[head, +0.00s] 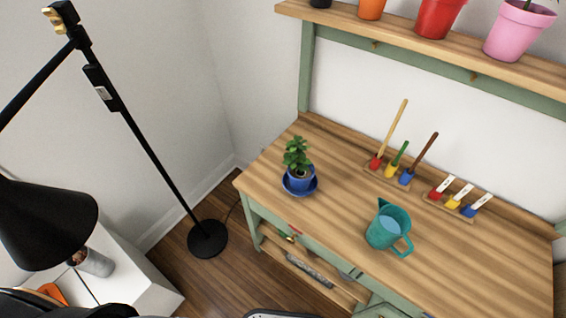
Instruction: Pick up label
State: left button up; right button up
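Three small white labels stand in a wooden holder (450,209) at the right of the potting bench: one on a red base (446,183), one on a yellow base (463,190), one on a blue base (482,201). They lean to the upper right. Any writing on them is too small to read. Neither of my grippers is in view.
The wooden bench (345,211) also bears a blue-potted plant (299,182), a teal watering jug (386,230) and a rack of sticks with coloured bases (391,172). A shelf (400,39) with pots overhangs the back. A black floor lamp (150,150) stands left.

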aim_at(450, 178)
jog(key=i, duration=0.25)
jog(key=z, duration=1.45)
